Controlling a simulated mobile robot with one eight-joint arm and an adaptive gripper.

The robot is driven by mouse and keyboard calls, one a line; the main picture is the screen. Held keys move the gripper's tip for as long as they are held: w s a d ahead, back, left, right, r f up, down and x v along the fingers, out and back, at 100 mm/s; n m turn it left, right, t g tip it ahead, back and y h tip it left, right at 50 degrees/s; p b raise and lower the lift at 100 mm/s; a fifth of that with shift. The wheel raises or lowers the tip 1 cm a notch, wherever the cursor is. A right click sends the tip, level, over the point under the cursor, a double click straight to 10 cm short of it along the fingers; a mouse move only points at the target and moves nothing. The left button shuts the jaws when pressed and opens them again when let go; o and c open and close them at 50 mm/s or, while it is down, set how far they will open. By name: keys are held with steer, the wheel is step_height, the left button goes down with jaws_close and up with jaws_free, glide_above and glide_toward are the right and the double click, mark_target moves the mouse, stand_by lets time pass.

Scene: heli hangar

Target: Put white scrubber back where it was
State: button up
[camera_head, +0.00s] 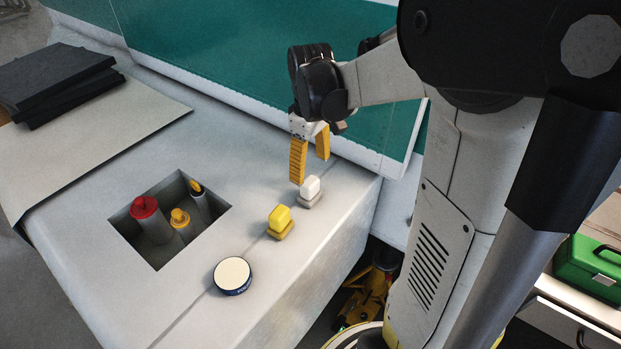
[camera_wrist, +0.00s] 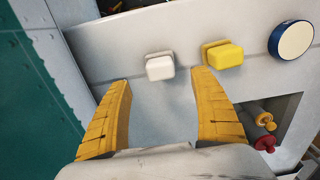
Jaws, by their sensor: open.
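The white scrubber (camera_head: 310,190) stands on the light grey worktop near its right edge, beside the yellow scrubber (camera_head: 280,221). In the wrist view the white scrubber (camera_wrist: 160,67) lies beyond the fingertips, between their lines and nearer the left finger. My gripper (camera_head: 310,167) is open and empty, with its yellow fingers close behind the white scrubber in the head view. The wrist view shows both fingers of my gripper (camera_wrist: 162,78) spread apart, with bare worktop between them. I cannot tell whether a finger touches the scrubber.
A round tin (camera_head: 232,276) with a cream top stands in front of the yellow scrubber. A square recess (camera_head: 118,222) holds red and yellow-capped containers. A green panel (camera_head: 230,60) rises behind my gripper. Black folders (camera_head: 55,80) lie at the far left. The worktop edge is close.

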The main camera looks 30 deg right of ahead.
steer(key=shift+a+r, duration=0.1)
steer(key=shift+r, duration=0.8)
steer(key=s+a+r+m+t, duration=0.4)
steer(key=s+a+t, duration=0.3)
steer(key=s+a, duration=0.3)
steer(key=a, duration=0.3)
steer(key=shift+s+a+r, duration=0.15)
steer(key=shift+s+r, duration=0.2)
steer(key=shift+r, duration=0.05)
